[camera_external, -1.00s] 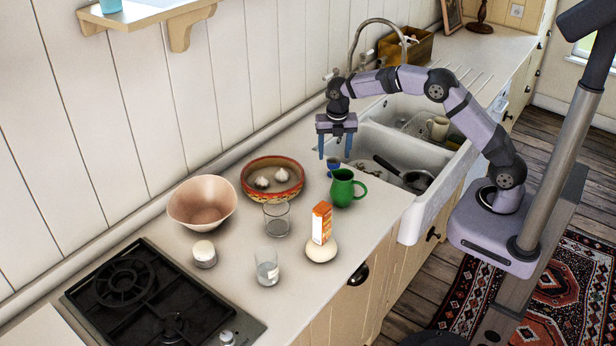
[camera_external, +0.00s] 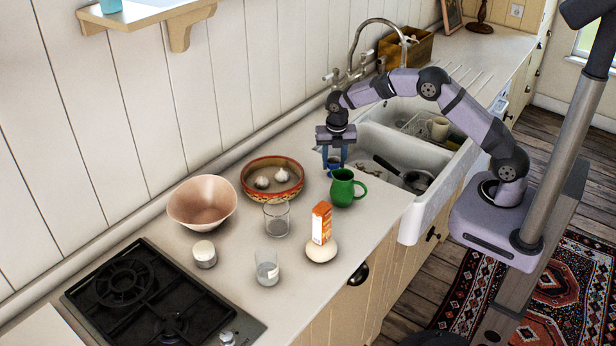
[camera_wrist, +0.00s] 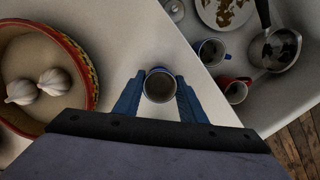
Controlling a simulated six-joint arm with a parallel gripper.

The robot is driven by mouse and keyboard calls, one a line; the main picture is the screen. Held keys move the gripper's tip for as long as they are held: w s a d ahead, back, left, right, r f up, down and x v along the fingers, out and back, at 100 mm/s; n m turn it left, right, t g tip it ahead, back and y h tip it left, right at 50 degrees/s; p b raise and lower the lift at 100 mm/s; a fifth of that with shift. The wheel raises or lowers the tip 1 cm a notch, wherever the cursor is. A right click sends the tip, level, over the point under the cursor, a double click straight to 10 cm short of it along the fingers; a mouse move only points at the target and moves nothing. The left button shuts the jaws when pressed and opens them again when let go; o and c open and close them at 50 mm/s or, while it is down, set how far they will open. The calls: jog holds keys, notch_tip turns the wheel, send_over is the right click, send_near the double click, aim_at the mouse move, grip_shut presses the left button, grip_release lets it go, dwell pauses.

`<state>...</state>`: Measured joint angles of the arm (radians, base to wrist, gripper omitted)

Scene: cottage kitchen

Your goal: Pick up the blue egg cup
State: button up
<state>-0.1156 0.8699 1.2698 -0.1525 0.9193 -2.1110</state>
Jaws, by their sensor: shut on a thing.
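In the external view my gripper (camera_external: 334,160) points down at the counter, with the egg cup (camera_external: 334,163) between the fingertips, partly hidden. The cup appears to be at counter height; I cannot see a gap under it.
A green jug (camera_external: 343,189) stands close in front of the egg cup. A patterned bowl (camera_external: 262,163) with garlic is to the left. The sink (camera_external: 432,217) with dishes, including a blue mug (camera_wrist: 211,51) and red mug (camera_wrist: 236,90), is to the right. Glasses and a carton (camera_external: 321,222) stand nearer.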

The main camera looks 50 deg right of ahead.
notch_tip(320, 180, up, 10)
jog(key=b, duration=0.3)
dwell(0.4)
